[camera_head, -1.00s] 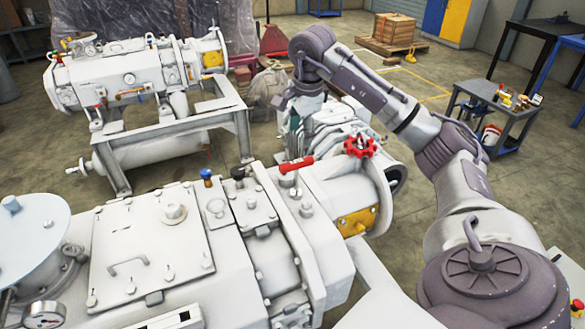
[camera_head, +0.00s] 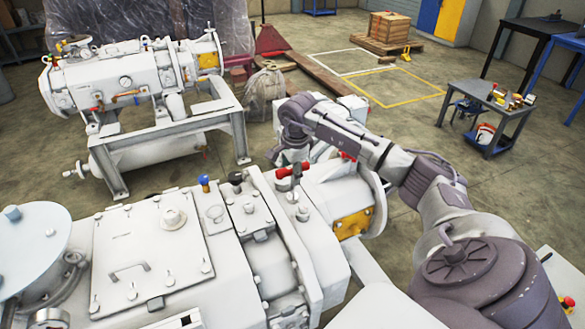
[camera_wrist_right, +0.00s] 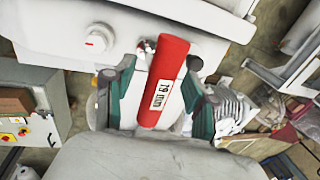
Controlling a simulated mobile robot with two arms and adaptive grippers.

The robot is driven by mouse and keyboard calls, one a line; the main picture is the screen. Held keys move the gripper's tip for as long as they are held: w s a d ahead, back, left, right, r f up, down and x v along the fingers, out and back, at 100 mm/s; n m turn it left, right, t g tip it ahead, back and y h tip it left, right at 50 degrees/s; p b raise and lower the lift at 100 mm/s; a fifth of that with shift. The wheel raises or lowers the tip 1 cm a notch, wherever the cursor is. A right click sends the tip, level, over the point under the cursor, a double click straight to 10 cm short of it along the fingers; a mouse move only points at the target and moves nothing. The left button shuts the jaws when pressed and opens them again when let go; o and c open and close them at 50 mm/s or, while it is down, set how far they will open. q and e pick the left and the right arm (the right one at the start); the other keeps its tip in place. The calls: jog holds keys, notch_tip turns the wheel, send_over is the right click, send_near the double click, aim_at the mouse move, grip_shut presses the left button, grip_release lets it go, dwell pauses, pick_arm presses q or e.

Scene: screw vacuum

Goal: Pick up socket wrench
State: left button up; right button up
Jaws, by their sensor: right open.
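A red handle (camera_head: 288,171) lies on top of the white vacuum machine (camera_head: 330,185) in the head view. It may be the socket wrench, but I cannot tell for sure. In the right wrist view the red handle (camera_wrist_right: 164,80) carries a white label. My right gripper (camera_wrist_right: 152,98) is open, with its green-padded fingers on either side of the handle and small gaps visible. In the head view my right gripper (camera_head: 285,157) is just behind the handle, partly hidden by its own wrist. My left gripper is out of view.
Blue (camera_head: 205,182) and black knobs stand up from the machine left of the handle. A second white machine (camera_head: 130,85) stands at the back left. A dark cart (camera_head: 490,115) with small items is at the right. Open floor lies between them.

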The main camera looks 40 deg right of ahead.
jog(key=shift+f, duration=0.1)
jog(key=shift+c, duration=0.2)
grip_shut()
dwell(0.4)
jog(key=shift+w+r+b, duration=0.1)
jog(key=shift+r+b, duration=0.2)
jog(key=shift+r, duration=0.4)
notch_tip(320, 180, up, 3)
jog(key=shift+f+b, duration=0.2)
jog(key=shift+b, duration=0.25)
jog(key=s+d+r+b, duration=0.3)
jog(key=s+d+r, duration=0.4)
jog(key=s, duration=0.2)
jog(key=shift+s, duration=0.15)
jog(key=shift+d, duration=0.1)
